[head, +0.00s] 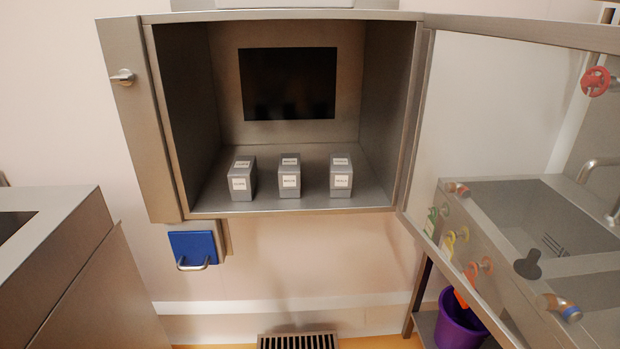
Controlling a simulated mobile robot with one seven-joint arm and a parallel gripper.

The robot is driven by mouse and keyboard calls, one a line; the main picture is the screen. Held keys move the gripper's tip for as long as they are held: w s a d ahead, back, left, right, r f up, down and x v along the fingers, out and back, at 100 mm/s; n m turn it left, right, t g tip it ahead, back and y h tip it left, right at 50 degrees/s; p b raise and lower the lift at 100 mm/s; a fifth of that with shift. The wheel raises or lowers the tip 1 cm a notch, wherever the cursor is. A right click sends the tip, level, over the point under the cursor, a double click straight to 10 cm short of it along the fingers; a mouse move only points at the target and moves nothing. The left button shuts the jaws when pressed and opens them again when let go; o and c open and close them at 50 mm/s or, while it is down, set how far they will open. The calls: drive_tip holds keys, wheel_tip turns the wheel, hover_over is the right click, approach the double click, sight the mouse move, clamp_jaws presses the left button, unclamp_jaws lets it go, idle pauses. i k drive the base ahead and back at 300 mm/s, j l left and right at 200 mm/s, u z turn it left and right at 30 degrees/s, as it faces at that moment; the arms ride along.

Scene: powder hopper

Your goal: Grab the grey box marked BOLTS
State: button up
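Three grey boxes stand upright in a row on the floor of an open metal cabinet (265,207) in the head view. They are the left box (242,180), the middle box (289,178) and the right box (341,178). Each has white labels on its top and front. The print is too small to read surely, so I cannot tell which one is marked BOLTS. There are gaps between the boxes. My gripper is not in view.
The cabinet's glazed door (500,110) stands wide open to the right. A dark panel (287,84) is in its back wall. A blue handled box (193,248) hangs below left. A sink (545,215) and purple bucket (459,325) are at right, a metal counter (70,255) at left.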

sight(289, 164)
drive_tip(key=i+z, duration=0.3)
drive_tip(key=i+j+z, duration=0.25)
drive_tip(key=i, duration=0.25)
drive_tip(key=i+j+z, duration=0.3)
drive_tip(key=i+l, duration=0.05)
drive_tip(key=i, duration=0.1)
